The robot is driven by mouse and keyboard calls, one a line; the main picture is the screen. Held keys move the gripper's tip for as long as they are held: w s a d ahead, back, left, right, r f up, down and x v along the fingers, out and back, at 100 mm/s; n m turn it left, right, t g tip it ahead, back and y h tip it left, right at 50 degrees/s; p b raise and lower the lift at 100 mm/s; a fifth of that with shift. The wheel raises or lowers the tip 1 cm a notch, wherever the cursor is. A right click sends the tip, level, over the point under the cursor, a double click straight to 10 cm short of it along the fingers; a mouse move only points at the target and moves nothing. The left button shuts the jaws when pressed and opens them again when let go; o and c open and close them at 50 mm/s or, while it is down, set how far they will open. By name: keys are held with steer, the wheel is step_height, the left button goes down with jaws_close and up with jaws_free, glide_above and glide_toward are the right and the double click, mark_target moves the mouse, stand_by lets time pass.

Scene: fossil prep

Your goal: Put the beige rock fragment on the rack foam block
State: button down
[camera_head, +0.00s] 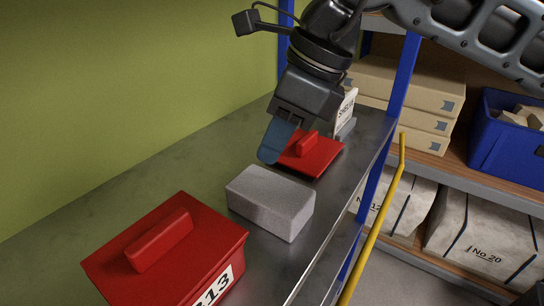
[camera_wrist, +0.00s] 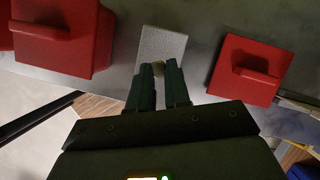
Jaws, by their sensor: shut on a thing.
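The grey foam block (camera_head: 270,203) lies on the metal rack shelf, between two red lidded boxes. My gripper (camera_head: 271,153) is just above and behind the block in the head view, pointing down. In the wrist view my gripper (camera_wrist: 159,70) is shut on a small beige rock fragment (camera_wrist: 159,68), of which only a little shows between the fingertips. The fragment is hidden in the head view. The foam block (camera_wrist: 164,43) shows just beyond the fingertips in the wrist view. I cannot tell whether the fragment touches it.
A red box marked 13 (camera_head: 168,250) stands in front of the block, and another red box (camera_head: 318,155) behind it. A yellow pole (camera_head: 372,235) and blue uprights (camera_head: 403,75) stand at the right. Bare shelf (camera_head: 215,150) shows to the left.

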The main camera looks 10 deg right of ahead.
mark_target(262, 183)
steer(key=shift+a+f, duration=0.15)
steer(key=shift+a, duration=0.05)
steer(key=shift+f+p, duration=0.5)
steer(key=shift+f, duration=1.5)
steer(key=shift+f, duration=0.15)
steer(key=c, duration=1.1)
jaws_free()
steer(key=shift+r, duration=0.35)
steer(key=b+v, duration=0.2)
steer(key=v, duration=0.9)
steer(key=shift+d+r, duration=0.2)
steer(key=shift+r, duration=0.15)
